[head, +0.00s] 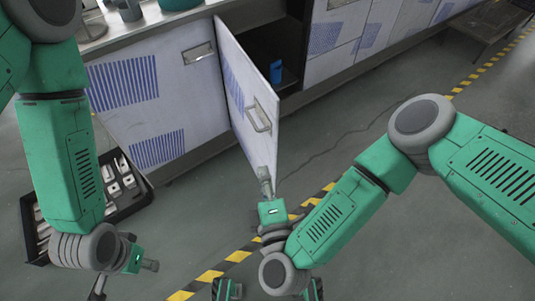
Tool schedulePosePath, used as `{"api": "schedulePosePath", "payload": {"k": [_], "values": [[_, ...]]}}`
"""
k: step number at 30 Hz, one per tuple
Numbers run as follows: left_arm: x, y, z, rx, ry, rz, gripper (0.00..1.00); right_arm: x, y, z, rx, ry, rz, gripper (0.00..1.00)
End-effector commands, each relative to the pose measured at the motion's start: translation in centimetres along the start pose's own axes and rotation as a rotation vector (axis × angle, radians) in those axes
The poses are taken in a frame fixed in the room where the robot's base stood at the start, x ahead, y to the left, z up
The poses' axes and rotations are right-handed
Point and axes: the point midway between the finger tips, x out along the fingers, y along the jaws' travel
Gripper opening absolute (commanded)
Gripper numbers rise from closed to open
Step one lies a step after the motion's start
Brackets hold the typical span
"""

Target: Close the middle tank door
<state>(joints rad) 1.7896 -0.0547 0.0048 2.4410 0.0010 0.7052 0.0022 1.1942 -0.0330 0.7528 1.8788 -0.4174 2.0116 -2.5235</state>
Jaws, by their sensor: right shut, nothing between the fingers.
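The middle tank door (235,92) is a pale panel with blue vent stripes and a metal handle (260,116). It stands swung open, out from the cabinet front, and the dark inside of the compartment (262,42) shows to its right. My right gripper (264,172) is shut and empty at the door's lower front corner, below the handle. I cannot tell whether it touches the door. My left gripper (153,265) is low at the left, well away from the door. Its fingers are too small to tell open from shut.
A blue cup-like object (276,72) stands inside the open compartment. Closed striped panels (126,84) flank the opening. A dark tray of metal parts (128,205) lies on the floor at left. Yellow-black tape (238,256) crosses the floor. Floor right of the door is clear.

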Motion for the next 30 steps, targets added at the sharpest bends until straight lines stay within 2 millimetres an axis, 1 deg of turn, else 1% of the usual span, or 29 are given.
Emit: {"api": "schedulePosePath", "payload": {"k": [1,5,9,15,18,22,26,30], "values": [[0.7,0.0,0.0,0.0,0.0,0.0,0.38,0.5,-0.2,-0.1,0.0,0.004,0.005,0.0],[2.2,0.0,0.1,0.0,0.0,0.0,0.38,2.1,-0.3,-0.1,-0.002,0.005,0.008,0.0],[2.6,0.0,0.2,0.0,-0.001,0.0,0.38,5.2,-0.3,0.2,0.003,-0.004,0.001,0.0],[3.6,0.0,0.2,0.0,0.0,0.0,0.38,9.4,-0.2,0.2,0.004,-0.002,0.001,0.0],[3.8,0.0,0.2,0.0,0.0,0.0,0.38,9.8,-0.3,1.8,0.001,-0.002,-0.002,0.0],[4.0,0.0,0.2,0.0,0.0,0.0,0.38,10.1,-0.2,3.1,0.003,0.001,-0.002,0.0],[4.1,0.0,0.2,0.0,0.0,0.0,0.38,10.3,-0.1,3.7,0.001,0.003,-0.001,0.0],[4.1,0.0,0.2,0.0,0.0,0.0,0.38,10.3,-0.1,3.8,0.002,0.004,-0.001,0.0]]}}
